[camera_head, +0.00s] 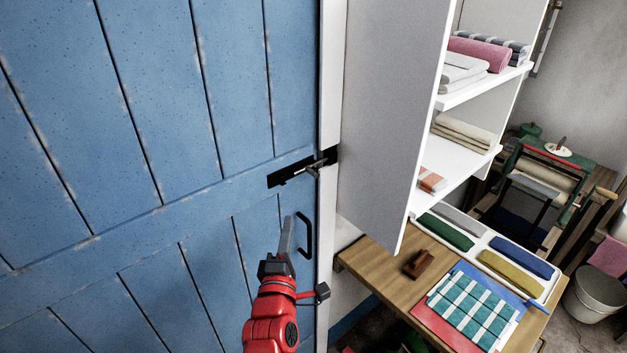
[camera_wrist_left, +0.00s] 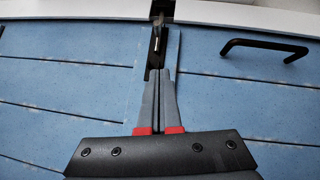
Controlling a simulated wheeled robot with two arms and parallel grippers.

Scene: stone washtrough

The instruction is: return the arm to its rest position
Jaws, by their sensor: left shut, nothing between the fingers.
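My left arm is red and comes up from the bottom of the head view. Its gripper (camera_head: 288,222) is in front of the blue plank door (camera_head: 160,150), just left of the black door handle (camera_head: 304,236). In the left wrist view the gripper's fingers (camera_wrist_left: 158,74) are together with nothing between them. They point toward the metal bolt (camera_wrist_left: 156,40) at the door's edge, and the handle (camera_wrist_left: 264,48) is off to the right. Whether the fingertips touch the door or bolt, I cannot tell. My right gripper is not in view.
Right of the door stands a white shelf unit (camera_head: 395,120) with folded cloths. Below it a wooden table (camera_head: 375,262) holds a brown block (camera_head: 418,264), a checked cloth (camera_head: 470,308) and a white tray (camera_head: 548,290) of coloured cloths. A bucket (camera_head: 597,292) stands far right.

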